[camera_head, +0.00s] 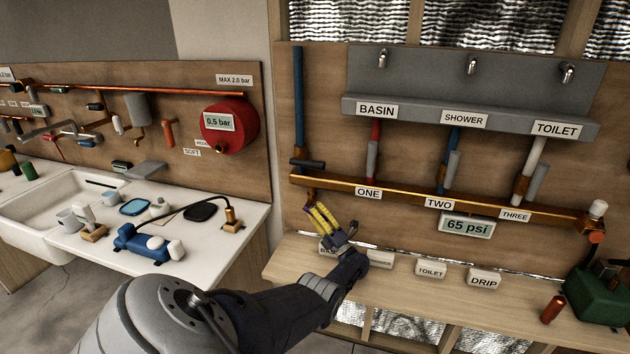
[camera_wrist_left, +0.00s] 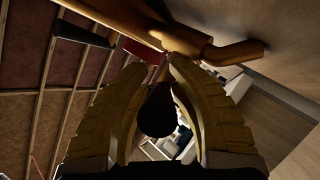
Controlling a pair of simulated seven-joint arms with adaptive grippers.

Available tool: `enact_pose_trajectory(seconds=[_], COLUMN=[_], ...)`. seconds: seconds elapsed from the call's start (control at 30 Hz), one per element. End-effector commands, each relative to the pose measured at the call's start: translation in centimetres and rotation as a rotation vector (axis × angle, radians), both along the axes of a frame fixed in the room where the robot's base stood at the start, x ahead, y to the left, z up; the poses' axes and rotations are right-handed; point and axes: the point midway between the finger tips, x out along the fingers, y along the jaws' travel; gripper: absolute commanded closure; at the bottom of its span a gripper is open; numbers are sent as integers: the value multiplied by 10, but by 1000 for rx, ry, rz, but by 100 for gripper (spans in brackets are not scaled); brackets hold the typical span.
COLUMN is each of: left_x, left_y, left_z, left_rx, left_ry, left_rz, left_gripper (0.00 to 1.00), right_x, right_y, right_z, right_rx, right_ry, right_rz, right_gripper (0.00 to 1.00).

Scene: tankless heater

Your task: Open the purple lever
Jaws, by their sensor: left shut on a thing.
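My left gripper (camera_head: 317,211), with yellow fingers, is just below the left end of the copper pipe (camera_head: 400,195) on the wall board. In the left wrist view its fingers (camera_wrist_left: 158,70) are closed around a dark, round-ended handle (camera_wrist_left: 157,115). The handle is too shaded to tell whether it is purple; in the head view the fingers hide it. No clearly purple lever shows elsewhere. A black lever (camera_head: 308,164) sits on the blue pipe (camera_head: 299,110) above the gripper. My right gripper is not in view.
Grey levers stand by the BASIN (camera_head: 372,160), SHOWER (camera_head: 452,164) and TOILET (camera_head: 536,182) pipes. A gauge (camera_head: 467,226) reads 65 psi. Label blocks, including DRIP (camera_head: 484,280), lie on the wooden ledge (camera_head: 395,287). A green machine (camera_head: 598,298) is at right.

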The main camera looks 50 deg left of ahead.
Motion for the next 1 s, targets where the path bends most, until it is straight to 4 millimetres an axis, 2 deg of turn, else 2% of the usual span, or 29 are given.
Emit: enact_pose_trajectory(seconds=[0.13, 0.17, 0.37, 0.73, 1.0], left_x=[0, 0, 0, 1, 3], left_y=[2, 2, 1, -1, -13], left_z=[3, 3, 2, -1, -6], left_rx=[4, 4, 2, 0, 1], left_ry=[-3, -3, -2, -2, -3], left_rz=[1, 1, 1, 1, 0], left_gripper=[100, 74, 52, 52, 52], right_x=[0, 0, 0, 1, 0], right_y=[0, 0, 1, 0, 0], right_z=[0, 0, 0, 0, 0], right_rx=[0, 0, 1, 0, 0], right_ry=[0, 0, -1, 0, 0], right_rz=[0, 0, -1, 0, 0], right_gripper=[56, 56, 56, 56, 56])
